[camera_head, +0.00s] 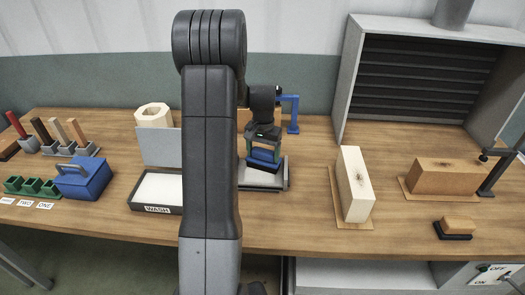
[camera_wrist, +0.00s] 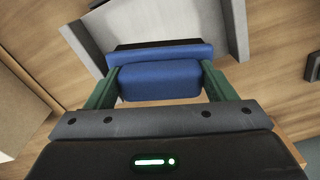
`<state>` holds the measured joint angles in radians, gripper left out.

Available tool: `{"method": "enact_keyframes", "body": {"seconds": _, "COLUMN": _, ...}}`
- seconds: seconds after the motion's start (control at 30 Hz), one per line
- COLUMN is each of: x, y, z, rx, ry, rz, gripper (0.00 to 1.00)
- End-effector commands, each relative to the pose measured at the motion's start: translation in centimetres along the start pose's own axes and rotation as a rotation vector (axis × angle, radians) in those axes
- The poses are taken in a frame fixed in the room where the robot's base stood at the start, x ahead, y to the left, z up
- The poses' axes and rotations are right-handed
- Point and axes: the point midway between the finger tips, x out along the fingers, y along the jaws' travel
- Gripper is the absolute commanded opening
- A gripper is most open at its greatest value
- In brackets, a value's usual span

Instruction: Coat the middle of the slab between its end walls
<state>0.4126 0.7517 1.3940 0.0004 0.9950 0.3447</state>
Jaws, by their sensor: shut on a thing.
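My gripper (camera_head: 263,150) has green fingers and is shut on a blue tool (camera_head: 264,157). In the wrist view the fingers of my gripper (camera_wrist: 160,84) press on both sides of the blue tool's grip (camera_wrist: 160,80), with a wider blue part and a dark strip beyond it. The tool is over a grey slab (camera_head: 262,184), which shows beneath it in the wrist view (camera_wrist: 112,24) with a raised wall (camera_wrist: 237,28) at the right. My arm hides the slab's left part in the head view. I cannot tell whether the tool touches the slab.
A tray marked WASH (camera_head: 157,190) with an upright grey panel (camera_head: 160,147) stands left of my arm. A blue handled box (camera_head: 83,179) sits beside a green holder (camera_head: 30,186). A pale block (camera_head: 354,184) and a tan block (camera_head: 446,176) stand right, near a grey hood (camera_head: 345,82).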

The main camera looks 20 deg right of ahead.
Motion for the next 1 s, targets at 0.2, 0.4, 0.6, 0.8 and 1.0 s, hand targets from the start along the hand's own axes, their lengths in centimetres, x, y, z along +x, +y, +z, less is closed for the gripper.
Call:
{"method": "enact_keyframes", "body": {"seconds": 0.2, "x": -0.1, "y": 0.4, "z": 1.3, "rx": 0.000, "ry": 0.000, "rz": 0.000, "gripper": 0.56}}
{"method": "enact_keyframes", "body": {"seconds": 0.4, "x": 0.0, "y": 0.6, "z": 2.1, "rx": 0.000, "ry": 0.002, "rz": 0.000, "gripper": 0.56}}
{"method": "enact_keyframes", "body": {"seconds": 0.6, "x": 0.1, "y": 1.1, "z": 3.7, "rx": 0.000, "ry": 0.001, "rz": 0.000, "gripper": 0.56}}
{"method": "enact_keyframes", "body": {"seconds": 0.8, "x": 0.1, "y": 1.3, "z": 4.3, "rx": 0.000, "ry": 0.000, "rz": 0.000, "gripper": 0.56}}
{"method": "enact_keyframes", "body": {"seconds": 1.0, "x": 0.3, "y": 1.8, "z": 5.6, "rx": 0.000, "ry": 0.000, "rz": 0.000, "gripper": 0.56}}
